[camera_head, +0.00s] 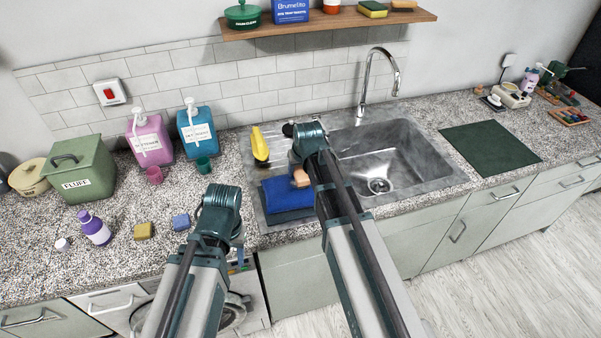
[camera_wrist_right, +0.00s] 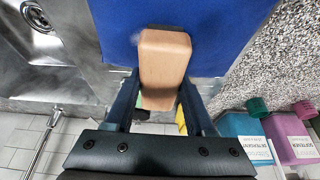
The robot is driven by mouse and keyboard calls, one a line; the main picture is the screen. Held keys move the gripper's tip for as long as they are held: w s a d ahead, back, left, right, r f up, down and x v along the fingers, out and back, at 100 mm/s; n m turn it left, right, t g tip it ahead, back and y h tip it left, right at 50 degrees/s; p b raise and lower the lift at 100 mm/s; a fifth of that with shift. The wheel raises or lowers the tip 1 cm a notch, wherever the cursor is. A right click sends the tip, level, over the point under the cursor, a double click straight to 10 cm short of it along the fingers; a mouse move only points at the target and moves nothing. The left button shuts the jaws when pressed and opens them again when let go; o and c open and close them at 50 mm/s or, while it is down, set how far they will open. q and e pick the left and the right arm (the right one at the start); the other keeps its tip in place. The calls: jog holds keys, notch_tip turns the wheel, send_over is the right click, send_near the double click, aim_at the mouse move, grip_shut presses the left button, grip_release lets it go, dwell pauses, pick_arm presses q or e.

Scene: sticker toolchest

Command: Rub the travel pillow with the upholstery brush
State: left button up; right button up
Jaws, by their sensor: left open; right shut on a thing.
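The travel pillow (camera_head: 284,196) is a blue rectangular pad lying on the sink's drainboard; it fills the top of the right wrist view (camera_wrist_right: 235,25). The upholstery brush (camera_head: 301,178) has a pale wooden block; it also shows in the right wrist view (camera_wrist_right: 165,62). My right gripper (camera_wrist_right: 158,100) is shut on the brush's sides and holds it over the pillow. The bristles are hidden, so I cannot tell whether they touch. A faint pale patch (camera_wrist_right: 138,37) shows on the pillow beside the brush. My left gripper (camera_head: 222,205) is open, near the counter's front edge, left of the pillow.
A yellow object (camera_head: 260,146) stands behind the pillow. The sink basin (camera_head: 378,165) lies to the right. A shelf (camera_head: 330,22) hangs above.

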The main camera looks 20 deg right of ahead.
jog(key=shift+d+f, duration=0.15)
jog(key=shift+d, duration=0.05)
jog(key=shift+s, duration=0.1)
jog(key=shift+s, duration=0.1)
